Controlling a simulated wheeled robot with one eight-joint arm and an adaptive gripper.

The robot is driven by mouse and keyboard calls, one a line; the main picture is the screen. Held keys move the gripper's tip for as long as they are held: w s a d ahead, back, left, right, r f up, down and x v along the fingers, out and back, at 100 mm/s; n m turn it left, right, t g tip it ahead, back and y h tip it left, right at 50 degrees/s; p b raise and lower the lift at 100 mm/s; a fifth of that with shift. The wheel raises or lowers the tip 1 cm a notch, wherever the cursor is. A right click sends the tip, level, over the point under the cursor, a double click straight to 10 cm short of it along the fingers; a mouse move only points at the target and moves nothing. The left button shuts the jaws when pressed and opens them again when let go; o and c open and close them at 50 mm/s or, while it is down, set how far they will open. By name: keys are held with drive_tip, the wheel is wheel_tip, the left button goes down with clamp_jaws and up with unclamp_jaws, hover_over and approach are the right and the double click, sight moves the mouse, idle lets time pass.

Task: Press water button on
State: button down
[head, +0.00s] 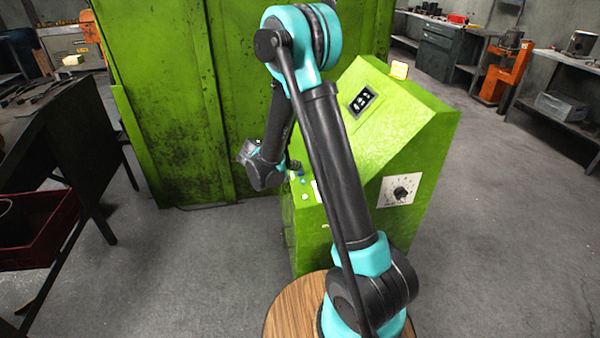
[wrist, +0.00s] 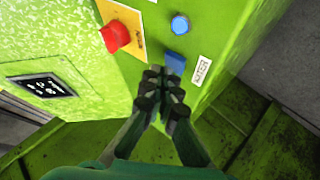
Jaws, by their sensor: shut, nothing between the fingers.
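The green control console (head: 385,140) has a sloped face. In the wrist view a blue rectangular button (wrist: 175,62) sits beside a white label (wrist: 202,70) that appears to read WATER. A round blue button (wrist: 180,25) is above it. My gripper (wrist: 163,92) is shut and empty. Its dark fingertips are just below the rectangular button in the picture, very close; I cannot tell whether they touch it. In the head view my arm hides part of the button panel, and the fingertips cannot be made out.
A red knob (wrist: 115,37) on a yellow plate is left of the blue buttons. A black display (wrist: 45,88) is farther left. The console side carries a dial (head: 400,193). A large green press wall (head: 170,100) stands behind. A dark table (head: 60,130) is at left.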

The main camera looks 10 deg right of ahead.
sight(295, 176)
wheel_tip(295, 176, up, 6)
drive_tip(key=a, duration=0.1)
idle(0.5)
